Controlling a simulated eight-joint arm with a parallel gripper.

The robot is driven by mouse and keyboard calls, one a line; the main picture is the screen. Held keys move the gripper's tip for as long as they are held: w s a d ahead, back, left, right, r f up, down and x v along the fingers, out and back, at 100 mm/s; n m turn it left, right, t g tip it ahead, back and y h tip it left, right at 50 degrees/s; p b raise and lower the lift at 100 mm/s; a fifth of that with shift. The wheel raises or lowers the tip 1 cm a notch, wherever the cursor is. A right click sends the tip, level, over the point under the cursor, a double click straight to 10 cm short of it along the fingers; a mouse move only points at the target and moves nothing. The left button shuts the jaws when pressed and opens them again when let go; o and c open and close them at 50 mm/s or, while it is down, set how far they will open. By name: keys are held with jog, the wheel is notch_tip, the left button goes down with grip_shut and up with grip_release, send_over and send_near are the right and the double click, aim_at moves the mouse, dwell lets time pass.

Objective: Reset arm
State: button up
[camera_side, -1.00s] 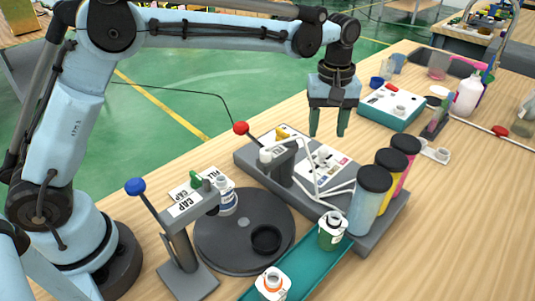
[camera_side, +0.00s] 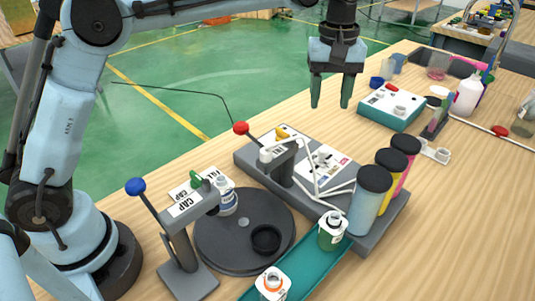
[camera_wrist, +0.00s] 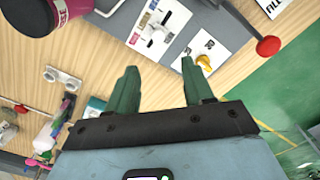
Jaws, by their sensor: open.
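My gripper (camera_side: 330,91) is open and empty, with its green fingers pointing down. In the side view it hangs in the air above the far edge of the table, behind the grey filling station (camera_side: 330,215). In the wrist view my gripper's fingers (camera_wrist: 158,82) are spread apart with nothing between them. Part of the station's panel with a yellow knob (camera_wrist: 204,62) and the red lever ball (camera_wrist: 268,46) show beyond the fingers.
A capping press with a blue-knobbed lever (camera_side: 135,186) stands by a dark turntable (camera_side: 215,248). Bottles stand on a teal conveyor (camera_side: 308,262). Several black-capped cylinders (camera_side: 370,200) line the station's right. A teal control box (camera_side: 391,107) sits behind. The air around my gripper is clear.

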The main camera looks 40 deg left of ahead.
jog(key=s+a+r+m+t, duration=0.2)
jog(key=s+a+m+t, duration=0.15)
jog(key=s+a, duration=0.5)
jog(key=s+a+f+m+t, duration=0.3)
jog(key=s+f, duration=0.4)
jog(key=s, duration=0.4)
jog(key=shift+a+m, duration=0.85)
jog(key=shift+m, duration=0.3)
jog(key=shift+w+t, duration=0.1)
jog(key=shift+t, duration=0.15)
